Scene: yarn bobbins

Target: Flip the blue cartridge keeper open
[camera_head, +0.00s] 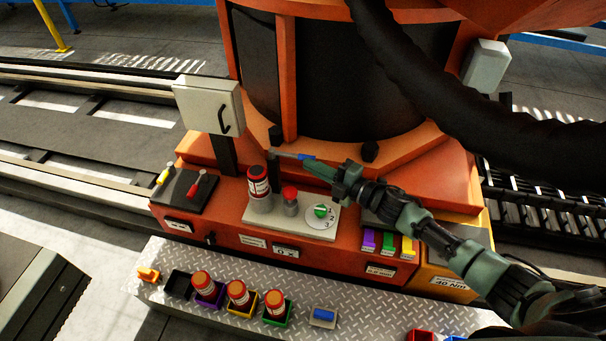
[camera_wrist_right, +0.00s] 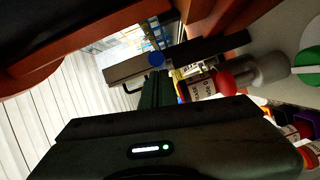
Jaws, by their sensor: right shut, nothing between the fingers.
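The keeper is a thin grey bar with a blue end (camera_head: 307,157). It runs to the right from the top of a dark post behind a red cartridge with a white label (camera_head: 258,186). The cartridge stands upright on a light plate. In the wrist view the blue end (camera_wrist_right: 155,59) shows just beyond my fingertips. My right gripper (camera_head: 309,166) is shut and empty, with its tips close to the blue end; I cannot tell if they touch. The wrist view also shows the cartridge (camera_wrist_right: 203,87) on its right side. My left gripper is not in view.
A red-topped knob (camera_head: 290,196) and a green dial (camera_head: 321,211) share the light plate. A grey box (camera_head: 208,104) stands on a post at the left. Several cartridges in coloured bins line the metal step (camera_head: 165,262) in front. The orange machine housing rises behind.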

